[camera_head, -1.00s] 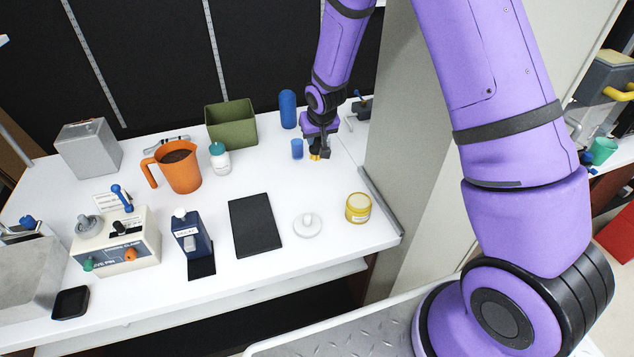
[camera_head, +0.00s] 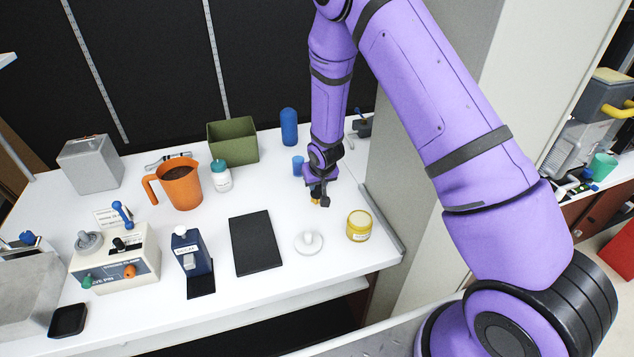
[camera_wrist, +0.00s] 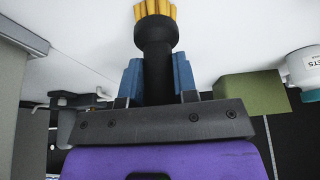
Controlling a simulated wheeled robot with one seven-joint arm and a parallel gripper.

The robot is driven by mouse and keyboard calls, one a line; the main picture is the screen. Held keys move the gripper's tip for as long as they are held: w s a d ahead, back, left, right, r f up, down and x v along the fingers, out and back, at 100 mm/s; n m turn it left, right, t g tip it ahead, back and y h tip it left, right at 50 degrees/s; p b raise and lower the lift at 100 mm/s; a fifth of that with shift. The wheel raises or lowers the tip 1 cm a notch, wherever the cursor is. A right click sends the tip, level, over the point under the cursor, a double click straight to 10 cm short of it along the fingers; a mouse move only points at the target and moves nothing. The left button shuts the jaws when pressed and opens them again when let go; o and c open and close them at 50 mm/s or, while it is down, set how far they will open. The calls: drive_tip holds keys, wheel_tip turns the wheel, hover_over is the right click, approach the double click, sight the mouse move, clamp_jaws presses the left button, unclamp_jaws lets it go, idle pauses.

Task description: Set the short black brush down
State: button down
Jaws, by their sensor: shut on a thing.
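The short black brush (camera_wrist: 154,40) has a black handle and yellow bristles. In the wrist view it sits between the two blue fingertips of my gripper (camera_wrist: 158,80), which is shut on its handle. The fingers largely hide the brush there. I cannot tell whether the bristles touch the counter.
A black mat (camera_head: 255,243) lies to the left. Bare counter (camera_head: 275,195) shows left of my gripper. A grey wall stands at right.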

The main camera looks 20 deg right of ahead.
drive_tip(key=shift+f, duration=0.1)
drive_tip(key=c, duration=0.9)
unclamp_jaws()
